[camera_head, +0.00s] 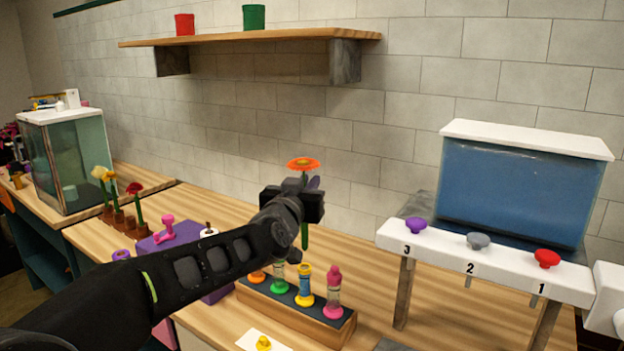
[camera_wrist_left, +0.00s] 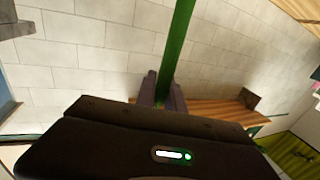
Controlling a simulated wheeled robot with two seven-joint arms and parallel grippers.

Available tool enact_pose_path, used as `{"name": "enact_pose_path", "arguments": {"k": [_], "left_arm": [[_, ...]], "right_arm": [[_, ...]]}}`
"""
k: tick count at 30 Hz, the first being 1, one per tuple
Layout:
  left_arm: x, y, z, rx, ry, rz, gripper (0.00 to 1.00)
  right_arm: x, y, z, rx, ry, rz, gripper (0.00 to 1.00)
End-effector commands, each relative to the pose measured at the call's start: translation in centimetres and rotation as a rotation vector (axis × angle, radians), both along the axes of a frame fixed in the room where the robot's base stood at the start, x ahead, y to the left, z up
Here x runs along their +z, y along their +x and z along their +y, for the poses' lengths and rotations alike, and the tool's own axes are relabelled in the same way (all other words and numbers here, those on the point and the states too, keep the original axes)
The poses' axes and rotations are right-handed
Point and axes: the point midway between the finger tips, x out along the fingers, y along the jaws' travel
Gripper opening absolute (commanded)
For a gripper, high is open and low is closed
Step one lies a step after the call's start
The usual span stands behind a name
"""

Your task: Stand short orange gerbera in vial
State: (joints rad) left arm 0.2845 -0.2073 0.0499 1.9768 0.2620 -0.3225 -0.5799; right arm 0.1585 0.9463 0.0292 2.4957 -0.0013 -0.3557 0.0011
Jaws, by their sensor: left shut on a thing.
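The orange gerbera (camera_head: 303,163) is upright, its bloom above my left gripper (camera_head: 311,202) and its green stem passing down below it. My left gripper is shut on the stem, which also shows in the left wrist view (camera_wrist_left: 178,40) between the fingers (camera_wrist_left: 163,92). Below stands a wooden rack (camera_head: 297,318) with a dark top and several vials with coloured bases: orange (camera_head: 257,277), green (camera_head: 279,284), yellow (camera_head: 305,287) and pink (camera_head: 333,296). The stem's lower end is near the green and yellow vials in the picture; my arm partly hides this area. My right gripper is not in view.
A white-topped stand (camera_head: 487,262) with numbered knobs and a blue tank (camera_head: 521,190) is at the right. A purple block (camera_head: 172,238) and several potted flowers (camera_head: 117,214) are at the left. A yellow piece (camera_head: 263,343) lies on a white card in front.

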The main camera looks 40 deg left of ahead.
Motion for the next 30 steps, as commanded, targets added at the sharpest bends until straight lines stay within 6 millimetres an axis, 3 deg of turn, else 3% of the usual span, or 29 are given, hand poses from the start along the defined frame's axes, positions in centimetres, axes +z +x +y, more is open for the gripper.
{"name": "enact_pose_path", "arguments": {"k": [8, 22, 30], "left_arm": [[-0.2, 0.0, 0.0, 0.000, 0.000, 0.000, 0.00], [-3.3, 0.0, 0.0, -0.001, 0.000, 0.000, 0.00], [-3.9, 0.0, 0.0, 0.000, 0.000, 0.000, 0.00]], "right_arm": [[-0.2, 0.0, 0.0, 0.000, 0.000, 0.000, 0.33], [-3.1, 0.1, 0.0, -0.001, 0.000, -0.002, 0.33], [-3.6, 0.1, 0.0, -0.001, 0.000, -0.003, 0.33]]}}
